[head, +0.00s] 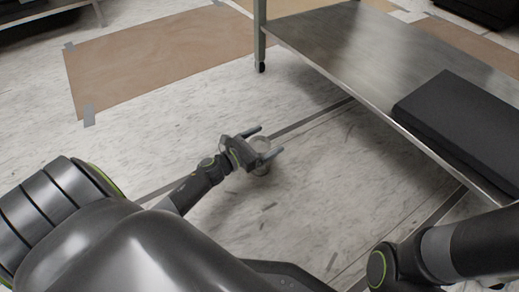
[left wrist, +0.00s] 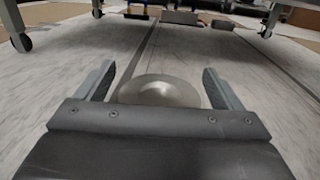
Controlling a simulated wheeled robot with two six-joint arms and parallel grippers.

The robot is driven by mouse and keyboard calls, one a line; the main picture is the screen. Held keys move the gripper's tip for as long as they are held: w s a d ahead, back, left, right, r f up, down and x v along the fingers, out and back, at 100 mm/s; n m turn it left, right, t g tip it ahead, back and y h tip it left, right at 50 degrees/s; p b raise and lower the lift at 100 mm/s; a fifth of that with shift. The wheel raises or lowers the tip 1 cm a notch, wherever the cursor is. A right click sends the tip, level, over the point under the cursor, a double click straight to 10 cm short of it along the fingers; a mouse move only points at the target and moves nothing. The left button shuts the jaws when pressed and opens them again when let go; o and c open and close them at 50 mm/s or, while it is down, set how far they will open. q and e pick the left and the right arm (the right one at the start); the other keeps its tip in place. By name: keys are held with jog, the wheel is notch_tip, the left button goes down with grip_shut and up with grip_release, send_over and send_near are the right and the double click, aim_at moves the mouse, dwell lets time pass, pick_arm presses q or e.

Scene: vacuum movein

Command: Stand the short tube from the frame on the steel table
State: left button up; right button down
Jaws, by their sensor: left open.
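My left gripper (head: 269,141) is open low over the floor in the head view. In the left wrist view the piece (left wrist: 160,90) shows as a round, domed or flared metallic top between the two spread fingers (left wrist: 158,70), with gaps on both sides. Its lower part is hidden there, and I cannot tell what it rests on. The steel table (head: 345,48) is at the upper right. I cannot make out a frame. My right gripper is out of view.
A thick black slab (head: 470,120) lies on the table's right part; bare steel is to its left. The table's near edge and wheeled leg (head: 260,45) stand beyond my left gripper. Brown sheets (head: 150,60) are taped to the floor. My right arm is at lower right.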

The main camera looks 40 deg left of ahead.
pick_arm(q)
grip_shut()
jog(key=shift+r, duration=0.1)
dwell(0.5)
